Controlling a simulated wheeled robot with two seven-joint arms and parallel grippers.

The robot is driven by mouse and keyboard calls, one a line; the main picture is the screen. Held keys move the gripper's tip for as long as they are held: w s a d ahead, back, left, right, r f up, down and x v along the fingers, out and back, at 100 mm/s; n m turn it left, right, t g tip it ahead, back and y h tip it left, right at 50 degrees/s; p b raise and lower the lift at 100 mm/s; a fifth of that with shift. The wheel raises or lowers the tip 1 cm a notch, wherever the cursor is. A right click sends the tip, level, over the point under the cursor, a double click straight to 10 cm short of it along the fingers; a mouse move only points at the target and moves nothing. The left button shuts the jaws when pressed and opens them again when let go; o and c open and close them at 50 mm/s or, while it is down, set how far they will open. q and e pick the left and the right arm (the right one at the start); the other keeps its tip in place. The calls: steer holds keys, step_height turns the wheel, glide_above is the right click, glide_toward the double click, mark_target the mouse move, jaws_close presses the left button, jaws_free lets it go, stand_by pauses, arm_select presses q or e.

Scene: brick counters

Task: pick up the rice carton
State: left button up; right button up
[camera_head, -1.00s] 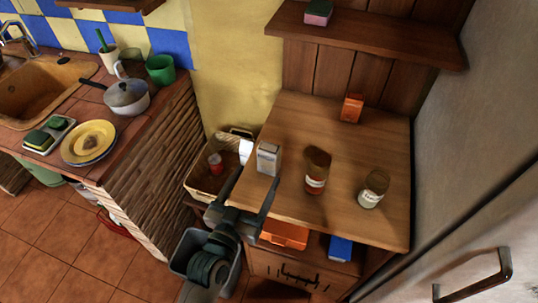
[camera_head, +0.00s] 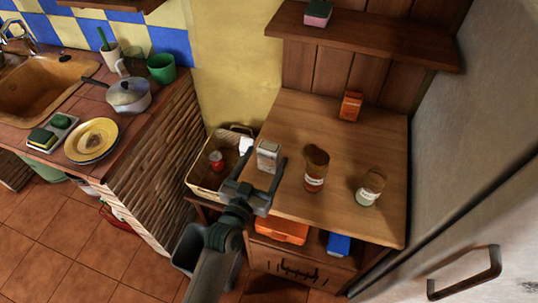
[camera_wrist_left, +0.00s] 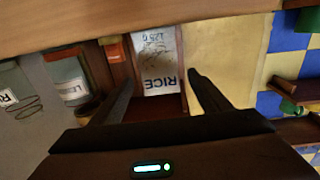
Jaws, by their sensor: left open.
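The rice carton (camera_head: 268,152) is a small pale box standing upright near the left edge of the wooden table. In the left wrist view the carton (camera_wrist_left: 160,55) appears upside down, with RICE in blue letters on its face. My left gripper (camera_head: 265,163) is open, with its fingers toward the carton and one to each side of it in the picture. In the left wrist view the open fingers (camera_wrist_left: 160,76) frame the carton's lower-looking part. I cannot tell whether they touch it. My right gripper is not in view.
Two labelled jars, one reddish (camera_head: 315,172) and one pale (camera_head: 370,188), stand to the carton's right on the table (camera_head: 290,205). An orange box (camera_head: 350,106) stands at the back. A basket (camera_head: 204,190) is at left, and a shelf (camera_head: 365,40) hangs above.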

mark_target(266, 157)
arm_select(q)
steer(key=shift+p+x, duration=0.55)
steer(key=shift+x, duration=1.35)
steer(key=shift+f, duration=0.1)
steer(key=c, duration=1.2)
